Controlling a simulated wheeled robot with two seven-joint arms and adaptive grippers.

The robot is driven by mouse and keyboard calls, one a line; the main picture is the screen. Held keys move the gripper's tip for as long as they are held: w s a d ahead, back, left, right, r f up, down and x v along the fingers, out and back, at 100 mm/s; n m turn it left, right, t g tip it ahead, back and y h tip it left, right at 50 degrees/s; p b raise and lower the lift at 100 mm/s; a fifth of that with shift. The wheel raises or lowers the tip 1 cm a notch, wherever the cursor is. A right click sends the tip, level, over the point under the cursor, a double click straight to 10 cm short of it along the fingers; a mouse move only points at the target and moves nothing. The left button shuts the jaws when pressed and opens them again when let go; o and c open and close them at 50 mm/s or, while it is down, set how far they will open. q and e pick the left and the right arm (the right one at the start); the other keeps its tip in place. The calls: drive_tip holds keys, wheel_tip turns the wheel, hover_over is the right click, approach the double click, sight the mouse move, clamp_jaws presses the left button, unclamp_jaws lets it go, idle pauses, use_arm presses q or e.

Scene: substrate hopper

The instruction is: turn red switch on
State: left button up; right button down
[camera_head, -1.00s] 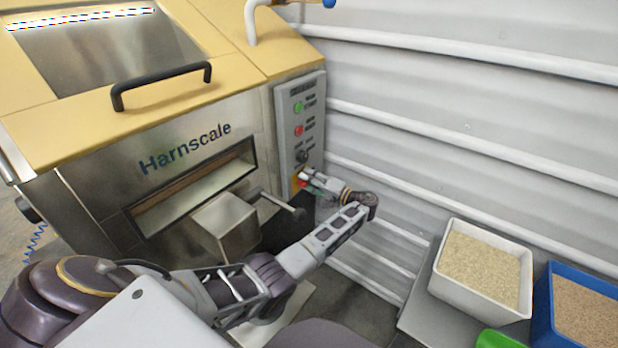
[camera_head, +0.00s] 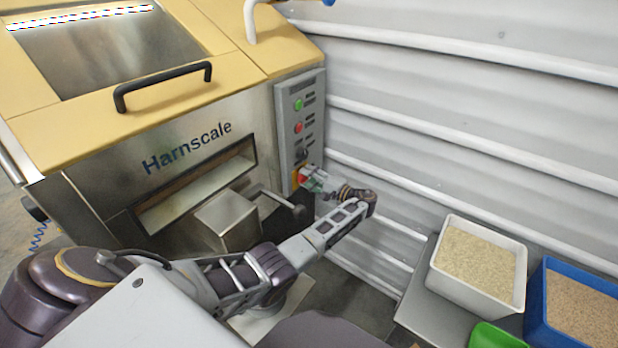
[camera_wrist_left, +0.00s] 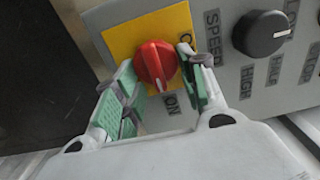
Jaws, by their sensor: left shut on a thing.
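The red switch (camera_wrist_left: 155,64) is a round rotary knob on a yellow plate (camera_wrist_left: 128,36), seen in the left wrist view. Its pale pointer mark aims down, close to the printed word ON. My left gripper (camera_wrist_left: 165,82) has one green-padded finger on each side of the knob, shut on it. In the head view the yellow plate (camera_head: 296,179) is at the bottom of the grey control panel, and my left gripper (camera_head: 308,178) is against it, covering most of the knob. My right gripper is not in view.
The control panel (camera_head: 285,120) carries a green button (camera_head: 299,104), a red button (camera_head: 298,128) and a black speed knob (camera_wrist_left: 263,33) beside the switch. A metal crank handle (camera_head: 270,196) sticks out near my left arm. Bins of grain (camera_head: 478,262) stand at right.

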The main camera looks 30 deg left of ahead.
use_arm(q)
drive_tip(key=o, duration=0.9)
drive_tip(key=shift+o, duration=0.2)
drive_tip(key=shift+d, duration=0.15)
drive_tip(key=d, duration=1.1)
drive_tip(key=shift+s+d, duration=0.4)
drive_tip(key=shift+s, duration=0.05)
drive_tip(key=shift+f, duration=0.1)
